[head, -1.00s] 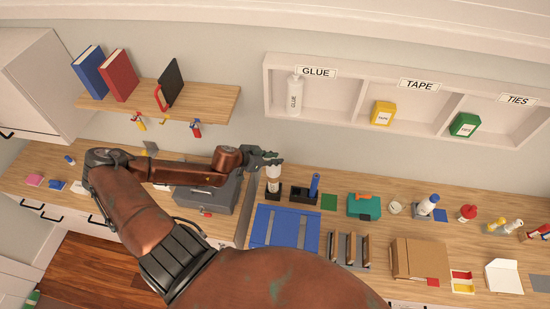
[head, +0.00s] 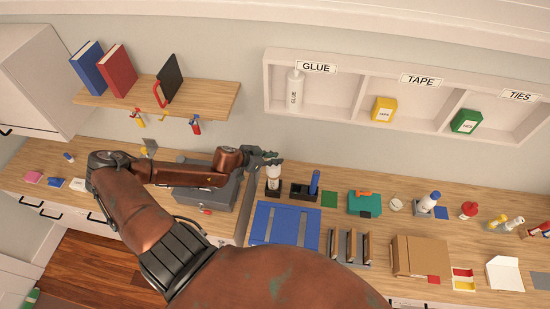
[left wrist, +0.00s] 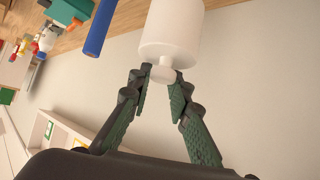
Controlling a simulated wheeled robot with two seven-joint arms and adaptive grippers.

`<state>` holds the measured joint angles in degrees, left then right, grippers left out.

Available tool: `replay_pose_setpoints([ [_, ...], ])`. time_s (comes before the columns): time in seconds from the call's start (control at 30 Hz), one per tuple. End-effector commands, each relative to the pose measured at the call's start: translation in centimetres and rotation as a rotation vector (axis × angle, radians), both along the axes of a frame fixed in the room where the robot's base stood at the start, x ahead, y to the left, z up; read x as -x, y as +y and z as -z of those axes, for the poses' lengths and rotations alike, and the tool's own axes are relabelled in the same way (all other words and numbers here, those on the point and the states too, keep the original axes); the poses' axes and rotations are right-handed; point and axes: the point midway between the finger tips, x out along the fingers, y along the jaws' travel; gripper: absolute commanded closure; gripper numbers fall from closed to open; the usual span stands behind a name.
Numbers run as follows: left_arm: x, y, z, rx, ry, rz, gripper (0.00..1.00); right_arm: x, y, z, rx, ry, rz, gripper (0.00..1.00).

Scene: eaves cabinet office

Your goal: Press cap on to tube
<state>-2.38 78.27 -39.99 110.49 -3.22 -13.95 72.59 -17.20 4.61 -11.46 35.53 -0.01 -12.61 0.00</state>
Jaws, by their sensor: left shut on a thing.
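My left gripper (head: 268,158) is at the back of the worktop, above a white upright piece (head: 273,172) in a dark holder (head: 272,191). In the left wrist view, the fingers (left wrist: 160,95) are shut around the small round knob (left wrist: 163,74) of a broad white cylinder (left wrist: 172,30), which I take to be the cap. The cylinder's far end is cut off by the picture edge. I cannot tell where cap and tube meet, or whether the cap is fully down. My right gripper is not in view.
A dark stand with a blue upright cylinder (head: 315,182) is just right of the holder; the cylinder also shows in the wrist view (left wrist: 100,28). A grey toolbox (head: 207,190) is left, a blue mat (head: 285,226) in front. Labelled cubbies (head: 360,95) hang behind.

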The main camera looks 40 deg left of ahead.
Motion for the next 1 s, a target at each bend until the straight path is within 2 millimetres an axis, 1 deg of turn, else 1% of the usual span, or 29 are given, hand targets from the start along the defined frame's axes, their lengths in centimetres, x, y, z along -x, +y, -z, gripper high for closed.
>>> replay_pose_setpoints([
  [0.2,0.01,0.0,0.4,0.0,0.0,0.0,1.0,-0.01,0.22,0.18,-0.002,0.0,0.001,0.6],
  [0.23,0.02,0.0,0.39,0.0,0.001,0.0,0.81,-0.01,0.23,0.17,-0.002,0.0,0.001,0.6],
  [0.5,0.07,0.0,0.44,-0.001,0.002,0.0,0.62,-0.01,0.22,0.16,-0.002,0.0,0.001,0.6],
  [0.73,0.05,0.02,0.39,0.0,0.001,0.0,0.62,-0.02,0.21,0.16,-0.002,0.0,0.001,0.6],
  [0.87,0.13,0.05,0.32,0.0,0.001,0.0,0.62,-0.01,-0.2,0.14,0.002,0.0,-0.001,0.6],
  [1.0,0.87,0.29,-0.13,0.0,0.002,-0.001,0.62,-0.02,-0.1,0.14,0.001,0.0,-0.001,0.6],
])
